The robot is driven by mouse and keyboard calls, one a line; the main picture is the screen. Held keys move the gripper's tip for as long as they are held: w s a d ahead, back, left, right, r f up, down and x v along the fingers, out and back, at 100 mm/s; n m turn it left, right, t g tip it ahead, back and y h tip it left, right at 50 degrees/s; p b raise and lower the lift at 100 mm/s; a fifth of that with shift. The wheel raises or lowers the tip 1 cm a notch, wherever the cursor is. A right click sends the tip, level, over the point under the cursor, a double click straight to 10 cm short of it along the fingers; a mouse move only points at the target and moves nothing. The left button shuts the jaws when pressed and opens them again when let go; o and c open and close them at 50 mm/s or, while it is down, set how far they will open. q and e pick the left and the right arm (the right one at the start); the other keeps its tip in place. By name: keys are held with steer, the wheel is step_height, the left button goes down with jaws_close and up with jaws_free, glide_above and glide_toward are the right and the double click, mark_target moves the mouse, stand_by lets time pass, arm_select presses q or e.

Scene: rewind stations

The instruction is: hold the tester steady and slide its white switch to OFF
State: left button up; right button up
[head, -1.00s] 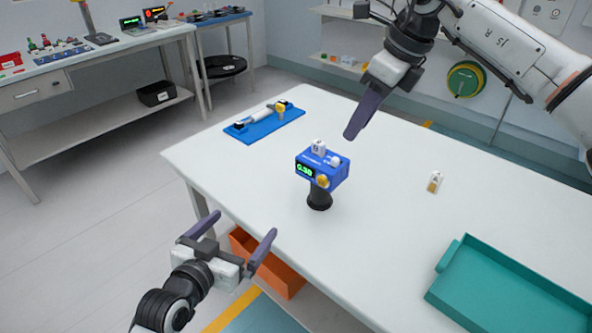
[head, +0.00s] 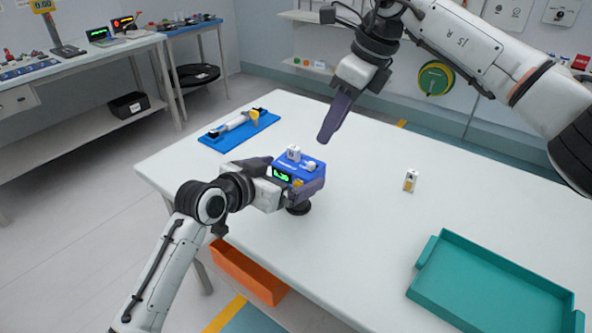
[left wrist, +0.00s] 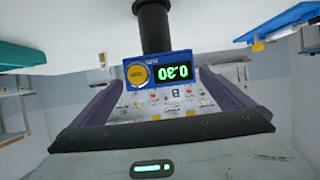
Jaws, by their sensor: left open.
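The blue tester (head: 298,163) stands upright on its black stand (head: 298,209) on the white table. Two white parts show on its top: a block (head: 293,153) and a smaller piece (head: 310,166); I cannot tell which is the switch or its setting. My left gripper (head: 291,177) is open, with one finger on each side of the tester. In the left wrist view the tester (left wrist: 158,86) appears upside down between the fingertips, with a green display and yellow knob; contact is unclear. My right gripper (head: 325,138) hangs above and behind the tester, apart from it; its finger gap is hidden.
A teal tray (head: 425,250) lies at the table's front right. A small white and yellow piece (head: 410,181) lies right of the tester. A blue mat (head: 212,138) with a tool lies at the far left. An orange bin (head: 248,272) is below the table edge.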

mark_target(299, 170)
arm_select(q)
steer(key=shift+x, duration=2.3)
